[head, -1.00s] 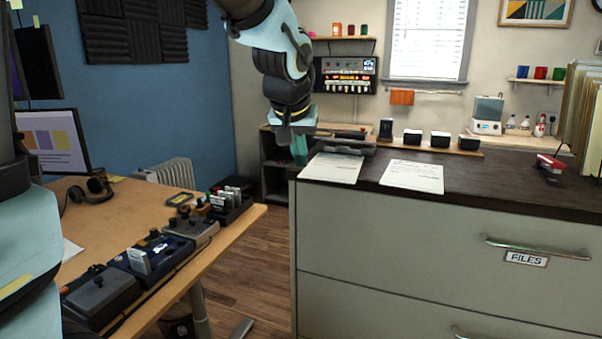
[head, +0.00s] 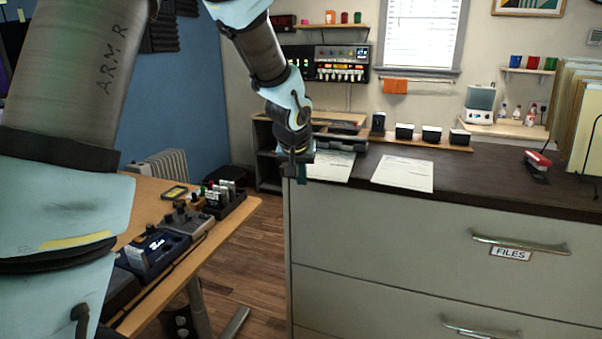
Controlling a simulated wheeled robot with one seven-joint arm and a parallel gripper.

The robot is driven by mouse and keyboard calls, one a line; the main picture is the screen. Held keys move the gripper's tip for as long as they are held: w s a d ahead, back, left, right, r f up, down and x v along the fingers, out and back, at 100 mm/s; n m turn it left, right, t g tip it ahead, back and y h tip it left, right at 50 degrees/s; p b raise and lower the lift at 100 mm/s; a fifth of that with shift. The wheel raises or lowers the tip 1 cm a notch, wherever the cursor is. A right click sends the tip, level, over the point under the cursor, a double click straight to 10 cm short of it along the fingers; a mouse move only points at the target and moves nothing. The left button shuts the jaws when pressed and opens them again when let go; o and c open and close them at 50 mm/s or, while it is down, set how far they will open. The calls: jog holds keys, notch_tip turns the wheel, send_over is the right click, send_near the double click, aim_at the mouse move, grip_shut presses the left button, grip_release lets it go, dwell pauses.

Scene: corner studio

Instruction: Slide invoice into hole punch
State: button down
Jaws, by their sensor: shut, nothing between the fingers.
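A white printed sheet (head: 332,168), likely the invoice, lies flat at the left end of the dark cabinet top. A dark grey hole punch (head: 343,143) sits just behind it. The sheet's far edge meets the punch's front, but I cannot tell whether it is inside the slot. A second printed sheet (head: 403,174) lies flat to the right. My gripper (head: 302,180) points down at the cabinet's left front corner, beside the first sheet's left edge. It is shut and empty. It hides part of that edge, and I cannot tell whether it touches the sheet.
A red stapler (head: 537,160) and upright folders (head: 578,115) stand at the right of the cabinet top. A wooden strip with several dark boxes (head: 405,132) runs behind the sheets. A desk with pedals (head: 155,250) is at left.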

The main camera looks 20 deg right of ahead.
dwell(0.3)
jog(key=shift+w+d, duration=0.7)
jog(key=shift+w, duration=0.35)
jog(key=shift+s+a, duration=0.1)
